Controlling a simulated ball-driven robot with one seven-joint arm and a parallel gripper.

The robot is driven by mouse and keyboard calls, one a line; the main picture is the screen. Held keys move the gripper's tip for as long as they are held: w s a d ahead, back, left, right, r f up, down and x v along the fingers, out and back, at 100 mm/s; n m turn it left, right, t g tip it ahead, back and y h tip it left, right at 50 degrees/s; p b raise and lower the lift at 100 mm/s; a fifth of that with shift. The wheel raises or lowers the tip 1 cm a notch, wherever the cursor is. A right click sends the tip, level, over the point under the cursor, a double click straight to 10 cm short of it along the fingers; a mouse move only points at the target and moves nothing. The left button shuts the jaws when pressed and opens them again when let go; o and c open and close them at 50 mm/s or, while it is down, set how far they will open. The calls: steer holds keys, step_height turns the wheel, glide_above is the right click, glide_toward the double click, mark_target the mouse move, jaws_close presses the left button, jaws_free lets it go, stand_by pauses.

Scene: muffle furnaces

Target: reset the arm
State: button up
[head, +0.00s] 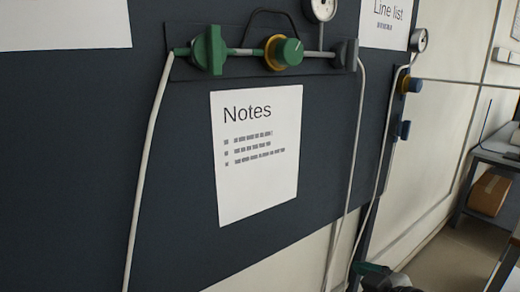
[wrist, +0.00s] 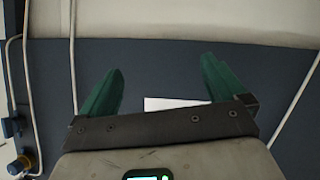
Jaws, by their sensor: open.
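My gripper (wrist: 162,63) shows in the wrist view with its two green fingers spread wide apart. Nothing is between them. Behind the fingers is the dark wall panel (wrist: 150,57), with a white strip of paper (wrist: 172,103) partly hidden by the gripper's dark crossbar. In the head view, a green and dark part at the bottom edge, right of centre, looks like the end of my arm; most of it is cut off by the frame.
The dark panel carries a Notes sheet (head: 257,150), a green valve (head: 209,50), a yellow-and-green regulator (head: 283,52) and a gauge (head: 320,8). Thin pipes run down the wall. A grey table (head: 495,153) with a cardboard box (head: 489,194) below stands right; floor there is open.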

steer(key=s+d+f+m+g+h, duration=0.2)
steer(key=s+d+f+m+g, duration=0.1)
steer(key=s+f, duration=0.55)
steer(key=s+d+f+m+g+h, duration=0.1)
steer(key=s+d+f+m+g, duration=0.1)
steer(key=s+f, duration=0.65)
steer(key=s+d+f+m+g+h, duration=0.1)
steer(key=s+d+f+m+g, duration=0.1)
steer(key=s, duration=0.5)
steer(key=s+d+f+m+g+h, duration=0.1)
steer(key=s+d+f+g, duration=0.1)
steer(key=s+f, duration=0.4)
steer(key=shift+s+d+f+m+g+h, duration=0.35)
steer(key=shift+s+d, duration=0.25)
steer(key=shift+d, duration=0.3)
